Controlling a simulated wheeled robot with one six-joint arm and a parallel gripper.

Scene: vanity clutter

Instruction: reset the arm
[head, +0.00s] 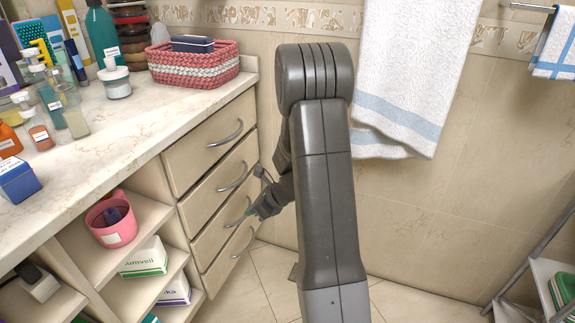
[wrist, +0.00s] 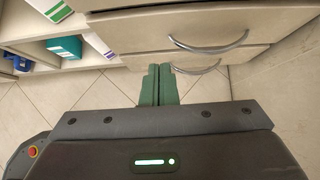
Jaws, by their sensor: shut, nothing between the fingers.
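My gripper (wrist: 158,84) shows in the wrist view with its two green fingers side by side, shut and empty. In that view the fingertips are near the lower drawer handles, over the floor in front of the drawers. In the head view my gripper (head: 247,213) is small and partly hidden behind my arm. It is beside the drawer fronts, close to the lower handles. Whether it touches a handle cannot be told.
The drawer cabinet (head: 212,160) has several shut drawers with curved handles. Its open shelves hold a pink cup (head: 113,225) and boxes. Bottles and a woven basket (head: 193,64) stand on the counter (head: 130,127). A towel (head: 408,75) hangs behind my arm. A rack (head: 540,275) stands right.

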